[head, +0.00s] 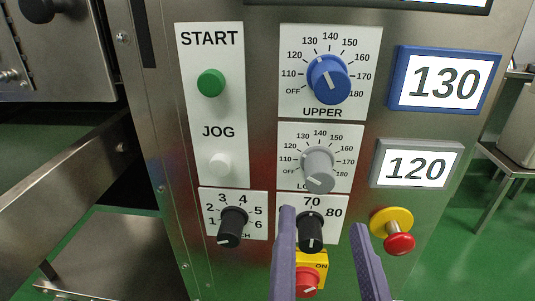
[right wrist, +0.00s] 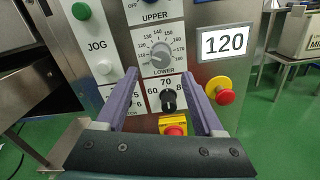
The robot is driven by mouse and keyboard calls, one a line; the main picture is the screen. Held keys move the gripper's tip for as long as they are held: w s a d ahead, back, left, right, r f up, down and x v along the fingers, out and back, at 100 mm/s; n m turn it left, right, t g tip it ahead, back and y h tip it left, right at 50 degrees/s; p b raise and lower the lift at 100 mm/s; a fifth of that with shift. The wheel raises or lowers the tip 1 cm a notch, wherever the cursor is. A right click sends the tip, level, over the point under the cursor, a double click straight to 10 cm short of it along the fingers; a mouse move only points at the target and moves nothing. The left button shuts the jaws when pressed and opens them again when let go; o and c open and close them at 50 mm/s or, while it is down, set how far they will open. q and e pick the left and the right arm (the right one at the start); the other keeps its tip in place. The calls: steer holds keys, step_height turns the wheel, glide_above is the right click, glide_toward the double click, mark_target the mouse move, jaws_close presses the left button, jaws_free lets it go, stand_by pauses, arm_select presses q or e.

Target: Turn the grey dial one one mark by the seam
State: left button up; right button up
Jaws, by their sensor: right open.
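The grey dial (head: 319,166) sits on a white plate marked 110 to 180, partly lettered LOWER. In the right wrist view the gripper (right wrist: 164,78) touches no dial that I can see. My left gripper is not in view.
Above is the blue UPPER dial (head: 329,79) with a blue-framed 130 display (head: 444,80). A red stop button (head: 399,244) sits right of the fingers. A red switch on yellow (head: 308,282) and another black dial (head: 233,224) are close by. Green START (head: 211,82) and white JOG (head: 220,164) buttons stand left.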

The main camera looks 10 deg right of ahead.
mark_target(320, 184)
steer(key=b+x, duration=0.2)
steer(key=x, duration=0.6)
steer(key=shift+w+d, duration=0.15)
steer(key=shift+w, duration=0.05)
steer(key=c, duration=0.3)
jaws_close()
